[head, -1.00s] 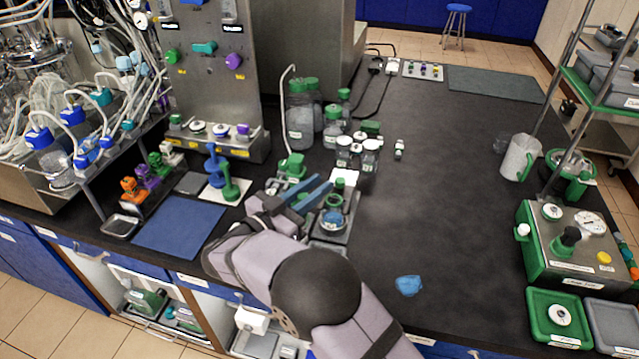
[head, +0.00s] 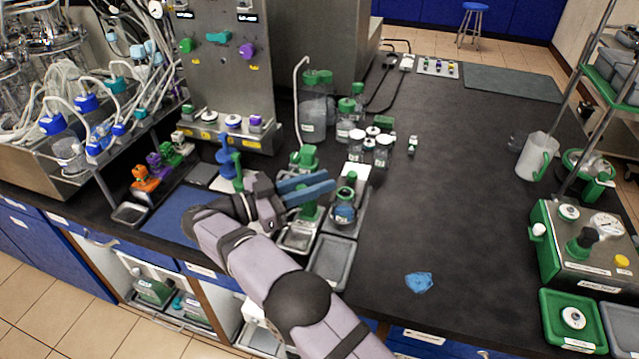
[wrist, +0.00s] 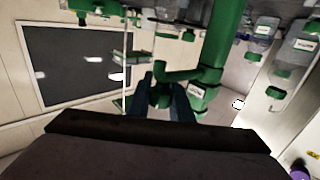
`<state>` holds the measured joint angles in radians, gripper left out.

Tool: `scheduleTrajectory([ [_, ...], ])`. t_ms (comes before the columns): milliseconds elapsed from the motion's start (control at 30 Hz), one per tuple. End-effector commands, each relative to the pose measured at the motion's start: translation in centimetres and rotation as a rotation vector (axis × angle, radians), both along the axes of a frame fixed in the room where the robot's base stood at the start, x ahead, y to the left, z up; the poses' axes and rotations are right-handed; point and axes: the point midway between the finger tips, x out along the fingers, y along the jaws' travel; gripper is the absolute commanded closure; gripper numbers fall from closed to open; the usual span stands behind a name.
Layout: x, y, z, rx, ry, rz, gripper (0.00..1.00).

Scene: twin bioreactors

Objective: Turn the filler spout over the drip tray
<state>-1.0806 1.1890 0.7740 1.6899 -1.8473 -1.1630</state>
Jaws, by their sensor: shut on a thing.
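The green filler (head: 303,158) stands at the back of the front-left bench area. It also shows in the wrist view as a green column (wrist: 222,45) with a side spout (wrist: 180,74). My gripper (head: 318,187) has its blue fingers pointing right, just in front of the filler. In the wrist view my gripper (wrist: 165,97) is shut on the green spout, with green parts showing between and below the fingers. A metal drip tray (head: 297,238) lies below and in front of the gripper. The fingers hide part of the filler in the head view.
Several green-capped bottles (head: 318,112) stand behind. A blue cloth-like piece (head: 419,282) lies on the open bench to the right.

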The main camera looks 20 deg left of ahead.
Motion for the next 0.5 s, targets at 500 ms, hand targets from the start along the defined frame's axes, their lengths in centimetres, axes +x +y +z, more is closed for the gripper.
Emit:
scheduleTrajectory([
  [500,-0.02,0.13,0.39,0.001,-0.008,-0.037,1.0],
])
